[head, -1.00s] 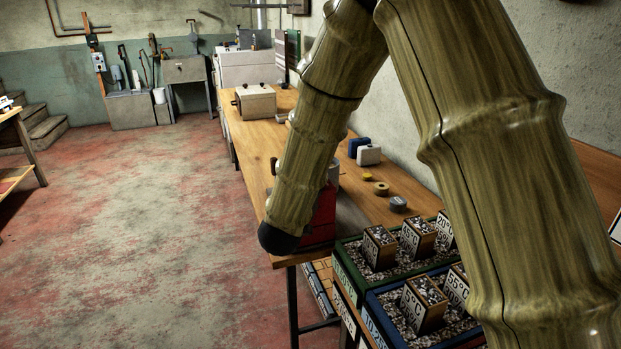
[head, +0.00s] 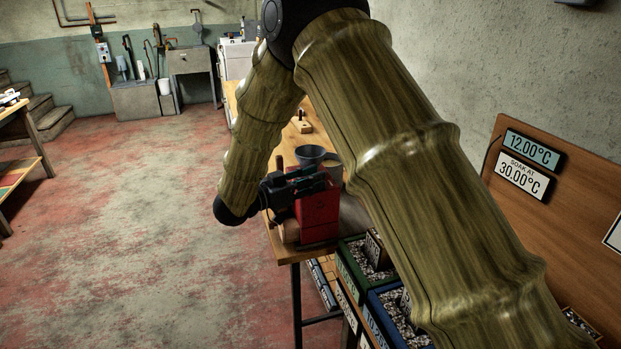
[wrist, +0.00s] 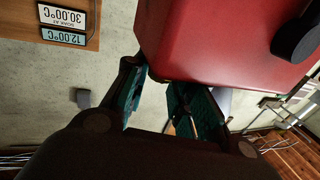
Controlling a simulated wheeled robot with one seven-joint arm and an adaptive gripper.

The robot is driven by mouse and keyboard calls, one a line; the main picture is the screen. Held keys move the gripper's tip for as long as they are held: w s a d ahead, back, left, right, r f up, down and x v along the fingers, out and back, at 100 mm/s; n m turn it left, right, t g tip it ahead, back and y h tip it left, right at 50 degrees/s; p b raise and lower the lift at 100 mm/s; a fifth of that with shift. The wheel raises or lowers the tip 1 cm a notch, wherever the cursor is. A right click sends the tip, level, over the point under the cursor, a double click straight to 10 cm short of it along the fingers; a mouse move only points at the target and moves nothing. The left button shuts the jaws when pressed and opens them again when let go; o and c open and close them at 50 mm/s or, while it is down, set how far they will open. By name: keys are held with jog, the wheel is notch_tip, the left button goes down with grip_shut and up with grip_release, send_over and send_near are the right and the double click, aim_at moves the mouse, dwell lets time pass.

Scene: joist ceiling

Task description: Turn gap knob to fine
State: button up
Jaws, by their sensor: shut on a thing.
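The red machine (head: 319,214) stands on the near end of the workbench, with a dark grey funnel (head: 311,156) on top. My gripper (head: 316,182) reaches in from the left at the machine's upper part, below the funnel. In the wrist view, which is upside down, the red body (wrist: 215,45) fills the upper right. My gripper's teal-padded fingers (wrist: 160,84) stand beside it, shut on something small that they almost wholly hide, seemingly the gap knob. A black rounded part (wrist: 300,40) shows on the red body at right. No gap scale or marking is readable.
A green-rimmed box (head: 349,270) and a blue-rimmed box (head: 375,302) stand just right of the bench end. Signs reading 12.00°C (head: 531,149) and SOAK AT 30.00°C (head: 522,176) hang on a brown board. The floor at left is open.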

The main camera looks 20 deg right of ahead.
jog(key=shift+w+r+g, duration=0.1)
jog(key=shift+r+g, duration=0.05)
jog(key=shift+g, duration=0.15)
jog(key=o, duration=1)
jog(key=shift+a, duration=0.1)
jog(key=shift+s+a, duration=0.2)
jog(key=shift+a, duration=0.3)
jog(key=v, duration=0.6)
jog(key=shift+s+a, duration=0.1)
jog(key=shift+a, duration=0.25)
jog(key=shift+a, duration=0.1)
